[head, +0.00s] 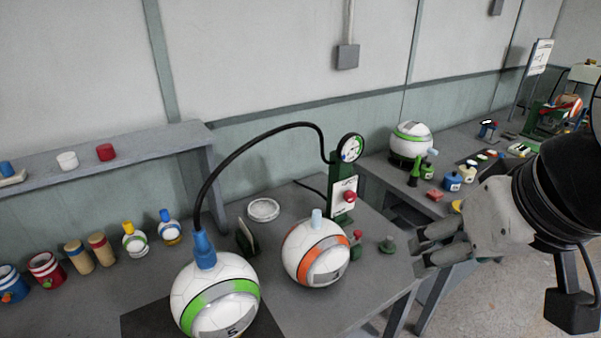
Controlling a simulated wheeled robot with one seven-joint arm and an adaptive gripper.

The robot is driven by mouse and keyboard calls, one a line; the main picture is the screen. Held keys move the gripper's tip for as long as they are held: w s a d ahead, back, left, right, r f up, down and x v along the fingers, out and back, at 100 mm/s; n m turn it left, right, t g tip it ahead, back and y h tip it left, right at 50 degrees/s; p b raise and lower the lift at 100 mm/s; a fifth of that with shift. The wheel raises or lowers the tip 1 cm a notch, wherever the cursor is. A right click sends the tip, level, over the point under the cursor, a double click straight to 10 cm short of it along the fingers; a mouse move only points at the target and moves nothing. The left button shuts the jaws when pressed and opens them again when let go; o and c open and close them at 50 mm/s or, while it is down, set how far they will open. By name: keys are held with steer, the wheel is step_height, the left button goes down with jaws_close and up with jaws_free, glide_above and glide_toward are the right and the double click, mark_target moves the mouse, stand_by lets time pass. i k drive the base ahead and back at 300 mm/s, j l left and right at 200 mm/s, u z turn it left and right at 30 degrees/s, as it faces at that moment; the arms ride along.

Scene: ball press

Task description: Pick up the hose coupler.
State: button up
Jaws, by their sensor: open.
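The blue hose coupler (203,250) stands upright on top of a white ball with a green band (213,291). A black hose (240,149) runs from its top in a high arc to a green gauge stand (342,200) with a round dial (350,148). My gripper (421,251) is open and empty at the right. It points left, near the table's right edge, well apart from the coupler. The ball with an orange band (312,252) lies between them and carries a light blue plug (316,218) on top.
A dark mat (145,322) lies under the green-banded ball. Small green and red items (357,245) stand by the orange-banded ball. A white round dish (263,210) lies behind. Jars and bottles line the left, below a grey shelf (120,155). A second bench (460,140) holds more items.

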mark_target(204, 254)
steer(key=i+u, duration=0.2)
steer(key=u, duration=0.25)
steer(key=i+l+u, duration=0.1)
steer(key=u, duration=0.35)
steer(key=i+l+u, duration=0.2)
steer(key=u, duration=0.3)
steer(key=i+l, duration=0.05)
steer(key=i, duration=0.05)
